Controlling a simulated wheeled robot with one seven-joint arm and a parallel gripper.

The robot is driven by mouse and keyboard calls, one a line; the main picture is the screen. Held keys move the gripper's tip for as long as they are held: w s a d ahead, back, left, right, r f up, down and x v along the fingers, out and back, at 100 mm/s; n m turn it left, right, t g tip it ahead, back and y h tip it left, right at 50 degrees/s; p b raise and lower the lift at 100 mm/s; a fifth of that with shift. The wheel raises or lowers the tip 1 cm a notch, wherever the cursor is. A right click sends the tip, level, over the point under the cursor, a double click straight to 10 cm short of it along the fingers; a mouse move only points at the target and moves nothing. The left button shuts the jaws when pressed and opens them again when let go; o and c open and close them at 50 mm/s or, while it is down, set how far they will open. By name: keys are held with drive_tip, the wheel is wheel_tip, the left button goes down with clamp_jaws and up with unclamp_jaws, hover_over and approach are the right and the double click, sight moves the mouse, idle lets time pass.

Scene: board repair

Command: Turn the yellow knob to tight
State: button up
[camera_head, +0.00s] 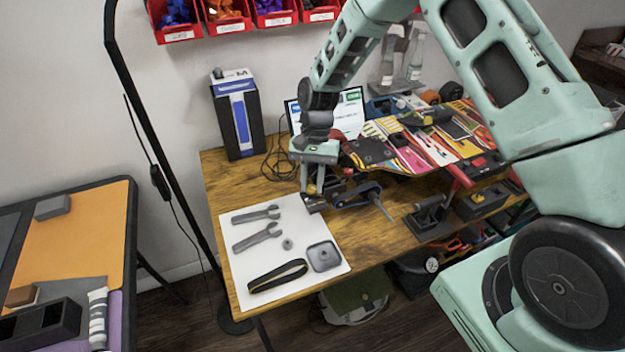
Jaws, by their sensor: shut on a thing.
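My gripper (313,190) points down over the wooden workbench (222,180), beside the left end of the colourful board (425,143). A dark metal fixture (316,204) sits right below the fingertips. A dark clamp-like tool with a pointed end (365,196) lies just to the right.
A white mat (235,215) at the front left holds two grey wrenches (257,237), a black belt (277,275) and a square grey part (323,256). A blue-and-black box (238,115) stands at the back left. A black stand (428,216) is on the right.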

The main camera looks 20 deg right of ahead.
drive_tip(key=shift+w, duration=0.1)
idle(0.3)
drive_tip(key=o, duration=1)
drive_tip(key=b+v, duration=0.2)
drive_tip(key=v, duration=1.5)
drive_tip(key=shift+r, duration=0.25)
